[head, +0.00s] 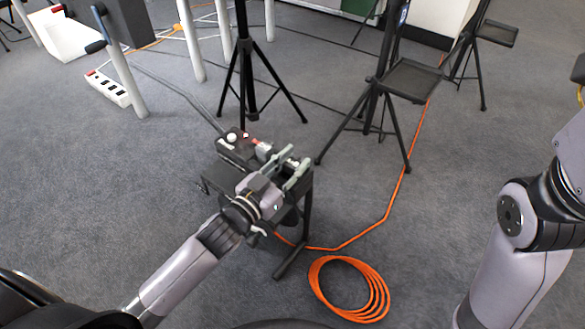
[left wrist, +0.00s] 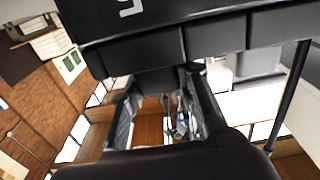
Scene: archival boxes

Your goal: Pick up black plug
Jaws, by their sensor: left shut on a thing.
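My left gripper (head: 294,172) is over the right part of a small black table (head: 223,178). Its two grey-green fingers are closed on a small dark thing, which I take to be the black plug; the fingers mostly hide it. In the left wrist view the gripper's fingers (left wrist: 165,112) point away from the camera, and the held thing is not clear between them. My right arm shows at the right edge of the head view, but its gripper is outside the picture.
A white ball (head: 231,137) and a small red thing (head: 251,141) are on the table's far side. An orange cable coil (head: 349,289) lies on the carpet in front. Black tripod stands (head: 247,75) rise behind. A power strip (head: 108,88) lies at the upper left.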

